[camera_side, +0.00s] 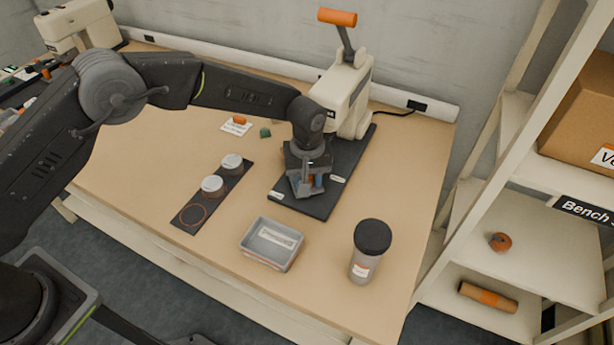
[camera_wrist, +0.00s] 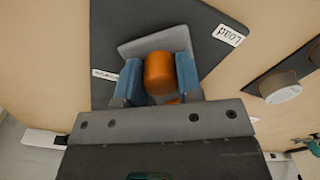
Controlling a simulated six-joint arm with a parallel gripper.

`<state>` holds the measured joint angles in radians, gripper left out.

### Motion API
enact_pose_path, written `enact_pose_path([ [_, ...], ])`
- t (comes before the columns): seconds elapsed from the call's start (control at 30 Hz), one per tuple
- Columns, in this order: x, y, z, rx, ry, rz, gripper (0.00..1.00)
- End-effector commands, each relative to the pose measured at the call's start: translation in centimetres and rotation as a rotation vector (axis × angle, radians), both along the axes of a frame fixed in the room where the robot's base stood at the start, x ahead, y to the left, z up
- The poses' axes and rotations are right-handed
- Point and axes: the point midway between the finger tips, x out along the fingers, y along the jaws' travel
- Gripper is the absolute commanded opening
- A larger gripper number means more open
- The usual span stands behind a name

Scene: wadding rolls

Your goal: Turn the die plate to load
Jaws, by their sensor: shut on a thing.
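My gripper (camera_side: 308,184) is at the front part of the dark base of the press (camera_side: 345,98). In the wrist view my gripper (camera_wrist: 159,78) has its blue fingers shut on an upright orange knob (camera_wrist: 159,72). A grey plate (camera_wrist: 158,40), which looks like the die plate, lies under the knob and is turned at an angle on the dark base (camera_wrist: 115,25). A white "Load" label (camera_wrist: 229,35) is on the base, apart from the plate. A second label (camera_wrist: 105,74) on the other side is too small to read. My gripper hides much of the plate in the side view.
A dark strip (camera_side: 192,215) with two lidded pots stands left of the base. A grey tray (camera_side: 271,244) and a dark-lidded jar (camera_side: 368,252) stand in front. The press lever (camera_side: 345,40) rises behind. A shelf (camera_side: 545,235) is at the right.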

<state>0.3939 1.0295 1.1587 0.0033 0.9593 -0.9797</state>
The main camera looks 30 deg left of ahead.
Motion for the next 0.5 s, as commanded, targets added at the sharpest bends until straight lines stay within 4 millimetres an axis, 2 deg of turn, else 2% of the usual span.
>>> enact_pose_path([
  [0.5, 0.18, 0.00, 0.13, 0.000, -0.005, 0.258, 0.00],
])
